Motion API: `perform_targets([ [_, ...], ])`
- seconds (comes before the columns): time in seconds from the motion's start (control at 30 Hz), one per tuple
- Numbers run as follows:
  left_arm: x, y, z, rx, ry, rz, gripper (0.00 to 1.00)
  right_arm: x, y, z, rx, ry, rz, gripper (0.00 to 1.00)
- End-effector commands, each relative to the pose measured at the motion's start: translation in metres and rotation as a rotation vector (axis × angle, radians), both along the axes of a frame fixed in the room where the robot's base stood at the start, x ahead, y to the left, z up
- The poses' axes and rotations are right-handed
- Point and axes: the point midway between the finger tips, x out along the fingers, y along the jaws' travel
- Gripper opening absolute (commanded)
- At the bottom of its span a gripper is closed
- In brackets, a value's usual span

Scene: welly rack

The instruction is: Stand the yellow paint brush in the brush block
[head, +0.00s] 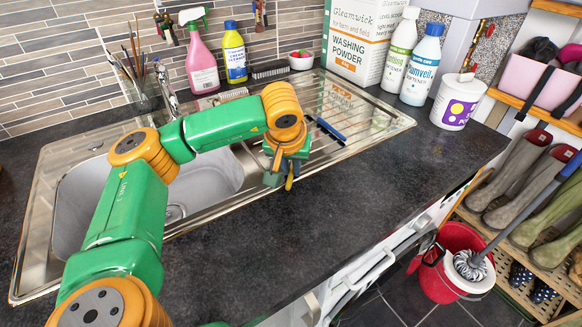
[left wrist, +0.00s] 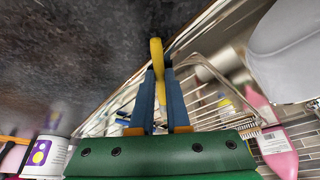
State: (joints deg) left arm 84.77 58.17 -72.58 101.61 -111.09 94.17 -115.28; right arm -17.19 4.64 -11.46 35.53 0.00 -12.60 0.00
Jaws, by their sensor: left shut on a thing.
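My left gripper (head: 287,180) is over the front edge of the sink's draining board, pointing down. Its blue fingers are shut on the yellow paint brush (head: 289,184). In the left wrist view the yellow brush (left wrist: 157,58) stands out between and beyond the fingertips (left wrist: 160,78), and its lower part is hidden by the fingers. I cannot make out the brush block for certain in either view. My right gripper is not in view.
The steel sink (head: 75,215) lies left. A blue-handled thing (head: 330,129) lies on the draining board. A jar of brushes (head: 143,95), spray bottle (head: 201,62) and yellow bottle (head: 235,55) stand behind. The dark worktop (head: 330,215) in front is clear. A white tub (head: 457,101) stands right.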

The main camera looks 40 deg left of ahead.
Motion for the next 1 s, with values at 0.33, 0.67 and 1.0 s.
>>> perform_targets([
  [0.33, -0.004, -0.001, -0.007, 0.0, 0.022, -0.001, 0.44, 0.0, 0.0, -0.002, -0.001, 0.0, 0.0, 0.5],
  [0.67, -0.005, -0.001, -0.008, 0.0, 0.027, -0.002, 0.44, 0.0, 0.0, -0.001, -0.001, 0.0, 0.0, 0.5],
  [1.0, -0.02, -0.01, 0.056, 0.0, 0.011, -0.006, 0.44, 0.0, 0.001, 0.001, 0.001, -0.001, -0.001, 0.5],
])
